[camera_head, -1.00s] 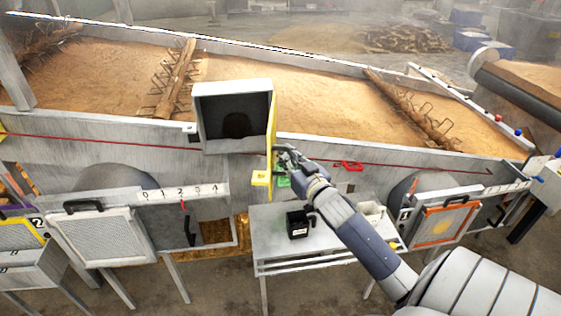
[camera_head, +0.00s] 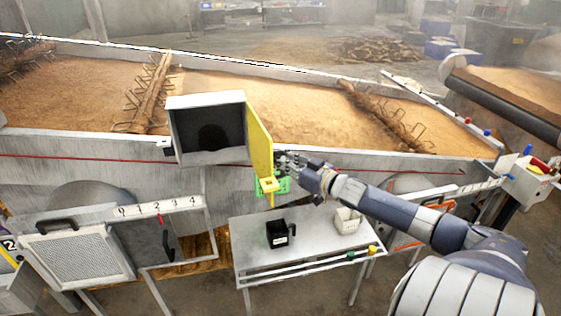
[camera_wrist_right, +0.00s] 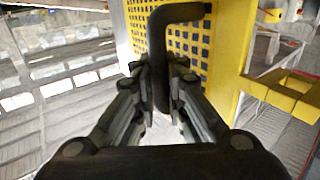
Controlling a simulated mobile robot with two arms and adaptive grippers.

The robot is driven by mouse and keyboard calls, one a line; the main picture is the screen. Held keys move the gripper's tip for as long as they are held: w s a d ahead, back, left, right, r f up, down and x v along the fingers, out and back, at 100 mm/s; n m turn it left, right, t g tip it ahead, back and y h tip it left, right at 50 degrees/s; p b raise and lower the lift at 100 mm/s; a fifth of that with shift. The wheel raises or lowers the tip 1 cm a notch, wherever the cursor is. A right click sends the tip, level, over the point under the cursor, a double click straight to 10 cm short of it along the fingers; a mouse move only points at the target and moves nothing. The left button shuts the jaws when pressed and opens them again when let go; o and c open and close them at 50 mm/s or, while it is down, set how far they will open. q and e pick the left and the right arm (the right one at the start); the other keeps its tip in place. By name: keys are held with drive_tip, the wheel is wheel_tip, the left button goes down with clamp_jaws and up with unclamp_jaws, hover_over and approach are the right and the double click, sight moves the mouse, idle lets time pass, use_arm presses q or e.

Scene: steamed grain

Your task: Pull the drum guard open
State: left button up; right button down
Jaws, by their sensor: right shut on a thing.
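The drum guard (camera_head: 259,143) is a yellow panel on the right side of a grey open-fronted box (camera_head: 207,103). It stands swung out from the box, and the box's dark round opening shows. In the right wrist view the guard (camera_wrist_right: 231,60) is a perforated yellow sheet in a yellow frame, with a black bent handle (camera_wrist_right: 178,12). My right gripper (camera_head: 283,163) is at the guard's right side. In the wrist view its fingers (camera_wrist_right: 161,85) are shut on the black handle. My left gripper is in neither view.
A yellow block (camera_head: 268,186) and a green bracket (camera_head: 284,185) sit just below the guard. A small table (camera_head: 250,259) below holds a black container (camera_head: 279,234) and a pale container (camera_head: 346,220). A long trough of grain (camera_head: 250,100) lies behind.

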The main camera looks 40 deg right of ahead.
drive_tip(key=shift+w+r, duration=0.1)
drive_tip(key=shift+r, duration=0.4)
drive_tip(key=c, duration=1.6)
unclamp_jaws()
drive_tip(key=shift+s+f, duration=0.3)
drive_tip(key=shift+s, duration=0.35)
drive_tip(key=s+d, duration=0.1)
drive_tip(key=s, duration=0.9)
drive_tip(key=shift+s+f, duration=0.15)
drive_tip(key=shift+s, duration=0.25)
